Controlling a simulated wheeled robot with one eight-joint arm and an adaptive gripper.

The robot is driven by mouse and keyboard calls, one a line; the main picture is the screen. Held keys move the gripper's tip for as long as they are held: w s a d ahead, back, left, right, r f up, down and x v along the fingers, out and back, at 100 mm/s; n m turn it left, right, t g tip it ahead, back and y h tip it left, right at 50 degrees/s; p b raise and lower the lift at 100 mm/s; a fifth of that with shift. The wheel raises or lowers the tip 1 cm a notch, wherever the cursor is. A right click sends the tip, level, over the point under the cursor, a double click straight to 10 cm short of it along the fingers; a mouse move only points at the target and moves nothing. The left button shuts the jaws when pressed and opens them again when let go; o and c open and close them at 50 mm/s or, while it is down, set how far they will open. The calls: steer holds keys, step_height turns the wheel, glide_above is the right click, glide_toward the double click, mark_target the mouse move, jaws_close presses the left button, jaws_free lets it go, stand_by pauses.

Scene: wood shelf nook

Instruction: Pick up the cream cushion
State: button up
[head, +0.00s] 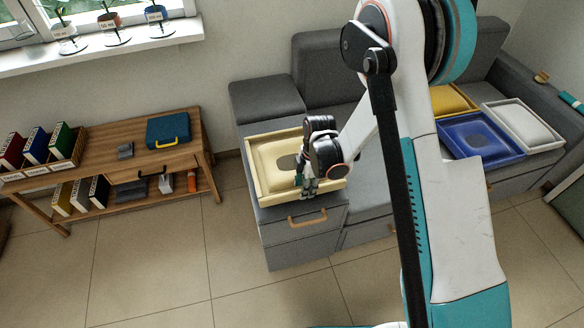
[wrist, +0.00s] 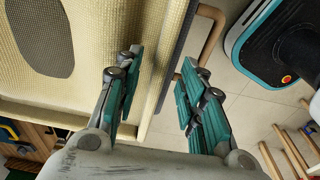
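The cream cushion (head: 268,153) has a dark grey oval patch and lies in a pale cream tray (head: 252,178) on the left end of the grey sofa. My gripper (head: 308,184) points down at the tray's front right side, and my arm hides part of the cushion there. In the wrist view, the woven cushion (wrist: 98,62) fills the upper left. My gripper (wrist: 158,72) is open there, with a gap between its fingers. The left finger overlaps the cream surface, and the tray's edge shows in the gap. I cannot tell whether either finger touches anything.
A blue tray (head: 482,138), a white tray (head: 526,128) and a yellow one (head: 452,100) sit on the sofa's right part, beyond my arm. A drawer handle (head: 307,219) sticks out below the cream tray. A wooden bench (head: 110,160) with binders stands left. The floor between is clear.

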steer(key=shift+f, duration=0.55)
steer(key=shift+r, duration=0.1)
jaws_close()
steer(key=shift+r, duration=0.15)
